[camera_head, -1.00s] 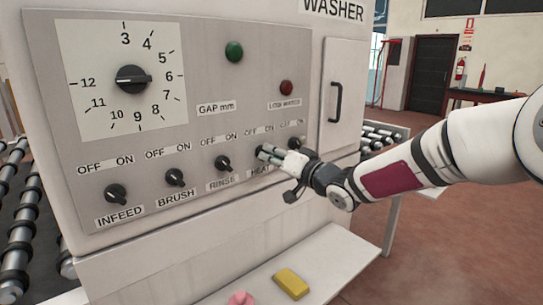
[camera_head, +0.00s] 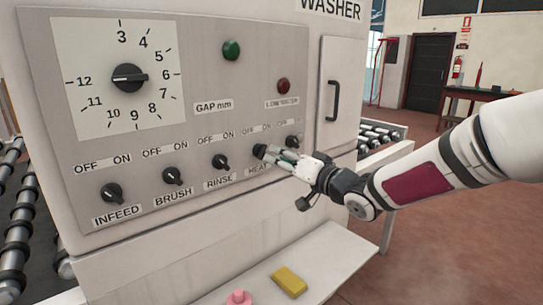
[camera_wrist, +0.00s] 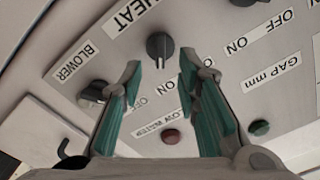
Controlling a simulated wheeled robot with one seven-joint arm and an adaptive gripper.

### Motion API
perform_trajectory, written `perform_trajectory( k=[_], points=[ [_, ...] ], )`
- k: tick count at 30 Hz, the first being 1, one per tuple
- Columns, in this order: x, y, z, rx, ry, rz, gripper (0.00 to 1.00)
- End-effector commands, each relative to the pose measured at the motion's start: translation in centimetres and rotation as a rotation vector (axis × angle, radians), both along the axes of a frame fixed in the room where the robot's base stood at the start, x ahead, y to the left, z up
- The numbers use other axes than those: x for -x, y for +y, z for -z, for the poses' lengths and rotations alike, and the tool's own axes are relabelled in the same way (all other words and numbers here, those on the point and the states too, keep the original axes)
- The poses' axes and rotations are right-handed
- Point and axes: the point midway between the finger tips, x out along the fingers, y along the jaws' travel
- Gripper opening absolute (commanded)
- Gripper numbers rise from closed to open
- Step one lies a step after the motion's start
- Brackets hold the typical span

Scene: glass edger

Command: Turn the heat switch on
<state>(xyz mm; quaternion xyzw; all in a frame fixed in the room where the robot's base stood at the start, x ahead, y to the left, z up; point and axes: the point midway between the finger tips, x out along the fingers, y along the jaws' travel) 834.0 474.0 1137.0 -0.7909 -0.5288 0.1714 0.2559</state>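The heat switch (camera_head: 259,150) is a small black knob above the HEAT label on the grey panel, fourth in a row of knobs. In the wrist view it (camera_wrist: 160,47) lies beyond my fingertips, in line with the gap between them, with a white pointer mark towards the picture's bottom. My gripper (camera_head: 275,158) is just in front of and right of the knob in the head view, partly covering the area around it. Its two green-padded fingers (camera_wrist: 160,72) stand apart with nothing between them. The heat switch's OFF/ON labels are partly hidden by the fingers.
The blower knob (camera_head: 292,142) is close on the right, the rinse knob (camera_head: 220,162) on the left. A red lamp (camera_head: 284,86) and a door handle (camera_head: 334,101) are above and right. A yellow block (camera_head: 289,282) lies on the ledge below.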

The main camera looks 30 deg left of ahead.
Motion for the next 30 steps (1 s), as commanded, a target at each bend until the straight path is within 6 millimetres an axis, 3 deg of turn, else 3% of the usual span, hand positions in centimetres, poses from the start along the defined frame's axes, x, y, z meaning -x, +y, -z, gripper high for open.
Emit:
perform_trajectory(
  k=[6, 12, 30],
  points=[
    [1.6, -4.2, 0.1, 0.002, 0.002, 0.003, 0.3],
    [2.6, -6.2, 0.1, 0.002, 0.001, 0.001, 0.3],
    [2.8, -6.8, 0.0, 0.006, -0.001, 0.004, 0.3]
  ],
)
